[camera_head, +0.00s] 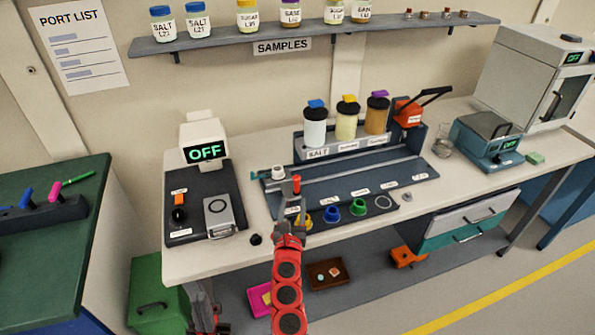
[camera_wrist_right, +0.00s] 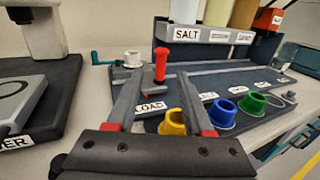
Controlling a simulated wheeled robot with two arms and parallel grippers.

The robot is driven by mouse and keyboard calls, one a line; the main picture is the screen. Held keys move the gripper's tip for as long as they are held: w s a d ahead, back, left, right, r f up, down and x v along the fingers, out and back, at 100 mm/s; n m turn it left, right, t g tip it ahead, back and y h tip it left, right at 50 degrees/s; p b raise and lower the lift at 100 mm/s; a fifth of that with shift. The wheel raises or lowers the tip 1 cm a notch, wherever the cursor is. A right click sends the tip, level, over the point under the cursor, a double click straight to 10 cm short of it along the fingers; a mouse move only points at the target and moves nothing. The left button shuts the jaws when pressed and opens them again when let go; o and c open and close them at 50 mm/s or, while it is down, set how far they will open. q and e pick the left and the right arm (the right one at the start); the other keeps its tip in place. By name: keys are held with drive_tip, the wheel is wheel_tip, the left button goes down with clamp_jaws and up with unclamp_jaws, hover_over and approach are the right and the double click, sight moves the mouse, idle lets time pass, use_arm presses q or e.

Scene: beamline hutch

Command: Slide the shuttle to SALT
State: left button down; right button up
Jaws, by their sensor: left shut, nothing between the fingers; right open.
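The shuttle's upright red handle (camera_head: 296,184) stands at the left end of the grey rail station, by the LOAD label (camera_wrist_right: 151,106). Its grey base (camera_wrist_right: 158,88) shows in the right wrist view. The SALT label (camera_head: 317,153) is under the blue-lidded jar (camera_head: 315,130), to the right of and behind the handle. My right gripper (camera_head: 291,213) is open just in front of the handle. In the right wrist view the handle appears between the fingers, beyond or near their tips; contact cannot be told. My left gripper (camera_head: 210,318) is shut and empty, low by the bench's front edge.
A white cup (camera_head: 278,172) sits at the rail's left end beside a teal knob. Yellow (camera_wrist_right: 172,121), blue (camera_head: 332,211) and green (camera_head: 358,206) rings stand along the front. A balance reading OFF (camera_head: 203,155) is left. The rail (camera_head: 350,172) looks clear to the right.

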sight(296, 183)
drive_tip(key=w, duration=0.8)
drive_tip(key=w+d, duration=0.1)
drive_tip(key=w, duration=0.3)
drive_tip(key=shift+w+f, duration=0.1)
drive_tip(key=shift+f, duration=0.1)
drive_tip(key=shift+w+d+r, duration=0.1)
drive_tip(key=shift+w+d, duration=0.05)
drive_tip(key=shift+w, duration=0.55)
clamp_jaws()
idle(0.4)
